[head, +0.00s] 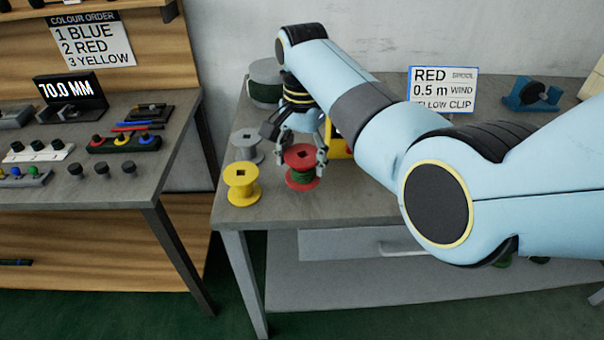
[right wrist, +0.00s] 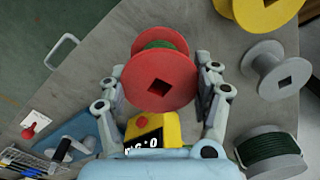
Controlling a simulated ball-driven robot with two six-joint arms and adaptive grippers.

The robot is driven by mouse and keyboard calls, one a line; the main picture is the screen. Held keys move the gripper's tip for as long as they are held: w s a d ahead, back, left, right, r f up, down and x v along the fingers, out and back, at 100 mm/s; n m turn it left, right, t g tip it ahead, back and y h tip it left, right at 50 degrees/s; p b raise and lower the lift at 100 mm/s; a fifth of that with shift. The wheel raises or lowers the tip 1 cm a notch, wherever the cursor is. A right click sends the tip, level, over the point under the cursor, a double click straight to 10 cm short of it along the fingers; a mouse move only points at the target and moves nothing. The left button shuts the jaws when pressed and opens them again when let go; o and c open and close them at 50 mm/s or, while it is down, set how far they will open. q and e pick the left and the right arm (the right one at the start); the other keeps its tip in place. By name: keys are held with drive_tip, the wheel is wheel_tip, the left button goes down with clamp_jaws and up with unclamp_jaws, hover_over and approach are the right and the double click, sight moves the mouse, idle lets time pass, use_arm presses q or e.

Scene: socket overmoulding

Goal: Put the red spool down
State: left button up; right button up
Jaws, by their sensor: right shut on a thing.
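The red spool (head: 301,158) has green wire wound on its core. It is at the front left part of the right-hand table, and I cannot tell whether its lower flange touches the top. My right gripper (head: 305,160) comes from above and is shut on it, one finger on each side. In the right wrist view the red spool (right wrist: 158,80) sits between the fingertips of the right gripper (right wrist: 162,88), its square hole facing the camera. My left gripper is not in view.
A yellow spool (head: 241,184) and a grey spool (head: 246,146) stand left of the red one. A larger grey spool with dark wire (head: 265,82) stands behind. A yellow device with a display (right wrist: 153,135) is close by. A sign (head: 442,90) and blue holder (head: 531,95) stand further right.

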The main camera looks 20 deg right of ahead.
wheel_tip(320, 180, down, 4)
drive_tip(key=shift+r, duration=0.15)
drive_tip(key=shift+f, duration=0.2)
drive_tip(key=shift+f+b, duration=0.1)
drive_tip(key=shift+b, duration=0.2)
drive_tip(key=o, duration=1.2)
drive_tip(key=shift+c, duration=0.2)
